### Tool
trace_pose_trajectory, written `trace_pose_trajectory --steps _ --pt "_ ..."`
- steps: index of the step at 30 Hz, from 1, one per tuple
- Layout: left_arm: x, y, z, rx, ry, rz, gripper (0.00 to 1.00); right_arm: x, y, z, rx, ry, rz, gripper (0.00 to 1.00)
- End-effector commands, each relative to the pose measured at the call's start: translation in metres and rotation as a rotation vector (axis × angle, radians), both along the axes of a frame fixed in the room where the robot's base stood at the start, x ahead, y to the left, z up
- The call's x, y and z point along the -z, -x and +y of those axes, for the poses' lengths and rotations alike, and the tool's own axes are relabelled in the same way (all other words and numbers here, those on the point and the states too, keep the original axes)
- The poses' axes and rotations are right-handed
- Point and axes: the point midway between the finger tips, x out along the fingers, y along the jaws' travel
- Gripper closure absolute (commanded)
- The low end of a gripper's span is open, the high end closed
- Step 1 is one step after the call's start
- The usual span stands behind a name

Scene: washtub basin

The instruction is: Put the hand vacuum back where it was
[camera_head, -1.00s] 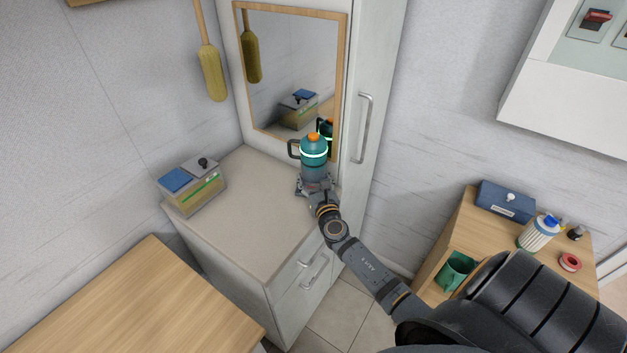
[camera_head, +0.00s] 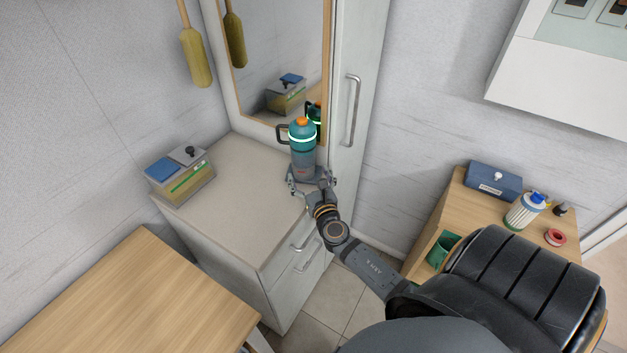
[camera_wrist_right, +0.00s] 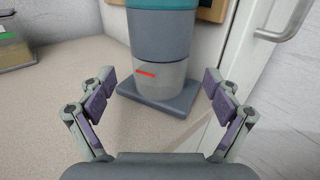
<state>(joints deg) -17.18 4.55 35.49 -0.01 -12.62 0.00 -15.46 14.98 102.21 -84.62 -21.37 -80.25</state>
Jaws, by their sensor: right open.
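The hand vacuum (camera_head: 302,150) has a teal body, grey lower part, orange top and dark side handle. It stands upright on the beige top of the cabinet (camera_head: 235,185), close to the mirror. The right wrist view shows its grey lower part (camera_wrist_right: 164,66) on a dark square base (camera_wrist_right: 160,98). My right gripper (camera_head: 311,182) is open in front of it. In the right wrist view the fingers (camera_wrist_right: 168,92) are spread to either side of the vacuum's lower part, with gaps visible on both sides. My left gripper is not in view.
A box with blue and grey lids (camera_head: 180,177) stands at the cabinet's left. A mirror (camera_head: 275,60) and a tall door with a handle (camera_head: 352,110) rise behind. A wooden table (camera_head: 135,300) is at lower left. A side shelf holds a blue box (camera_head: 493,180).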

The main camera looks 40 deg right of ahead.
Motion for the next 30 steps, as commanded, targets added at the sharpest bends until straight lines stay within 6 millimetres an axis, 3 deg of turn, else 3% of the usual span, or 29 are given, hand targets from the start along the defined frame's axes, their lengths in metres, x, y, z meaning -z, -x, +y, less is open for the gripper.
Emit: trace_pose_trajectory --steps 3,9,27,30 --pt "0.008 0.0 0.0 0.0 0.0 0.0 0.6 0.004 0.028 0.009 -0.001 -0.001 0.002 0.1" --pt "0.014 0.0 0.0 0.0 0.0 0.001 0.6 0.002 0.055 0.018 0.001 -0.001 0.0 0.1" --pt "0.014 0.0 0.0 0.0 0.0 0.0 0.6 0.0 0.06 0.019 0.001 -0.002 -0.002 0.1" --pt "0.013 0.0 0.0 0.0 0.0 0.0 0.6 -0.004 0.064 0.013 0.044 -0.106 -0.031 0.1"
